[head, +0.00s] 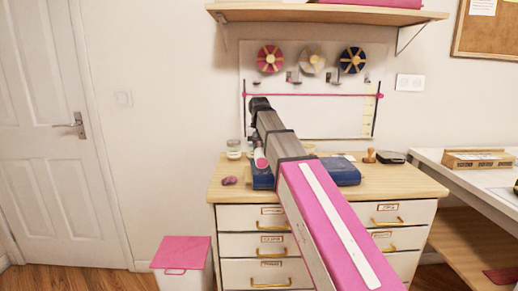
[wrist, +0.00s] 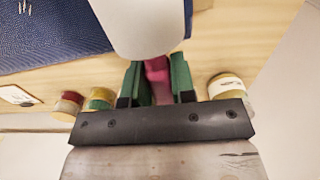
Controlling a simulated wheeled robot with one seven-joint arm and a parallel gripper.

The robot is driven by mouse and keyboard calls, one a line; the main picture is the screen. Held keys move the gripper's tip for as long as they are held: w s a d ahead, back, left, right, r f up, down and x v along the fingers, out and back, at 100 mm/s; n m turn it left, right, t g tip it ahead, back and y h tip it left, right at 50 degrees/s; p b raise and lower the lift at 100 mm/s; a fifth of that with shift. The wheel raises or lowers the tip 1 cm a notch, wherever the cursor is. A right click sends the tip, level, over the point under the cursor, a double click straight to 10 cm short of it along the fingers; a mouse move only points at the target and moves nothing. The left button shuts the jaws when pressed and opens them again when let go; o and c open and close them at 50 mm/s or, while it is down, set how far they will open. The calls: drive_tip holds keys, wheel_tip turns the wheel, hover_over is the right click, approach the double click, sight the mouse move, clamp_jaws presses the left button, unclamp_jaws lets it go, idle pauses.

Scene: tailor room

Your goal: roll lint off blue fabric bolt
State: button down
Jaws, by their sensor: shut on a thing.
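The blue fabric bolt (head: 340,173) lies on the wooden cabinet top, partly hidden behind my arm. Its dark blue cloth (wrist: 50,25) fills the upper left of the wrist view, with a few small light specks near the corner. My gripper (wrist: 157,85) has its green fingers shut on the pink handle (wrist: 158,72) of a lint roller. The white roller head (wrist: 140,28) points away from the fingers and overlaps the bolt's right edge in the wrist view. I cannot tell if it touches the cloth. My arm hides most of the gripper in the head view.
A red-and-yellow spool (wrist: 68,105), a green one (wrist: 100,98) and a pale jar (wrist: 226,87) stand near the fingers. A purple-pink lump (head: 229,181) lies at the cabinet's left. A stamp (head: 370,155) and dark case (head: 391,157) stand right. A white table (head: 455,180) adjoins.

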drive_tip(key=shift+f, duration=0.65)
drive_tip(key=shift+d, duration=0.1)
drive_tip(key=shift+d+r, duration=0.1)
drive_tip(key=shift+d, duration=1.35)
drive_tip(key=shift+w+d, duration=0.15)
drive_tip(key=shift+d, duration=1.3)
drive_tip(key=shift+d, duration=1.5)
drive_tip(key=shift+w+d, duration=0.15)
drive_tip(key=shift+d, duration=1.35)
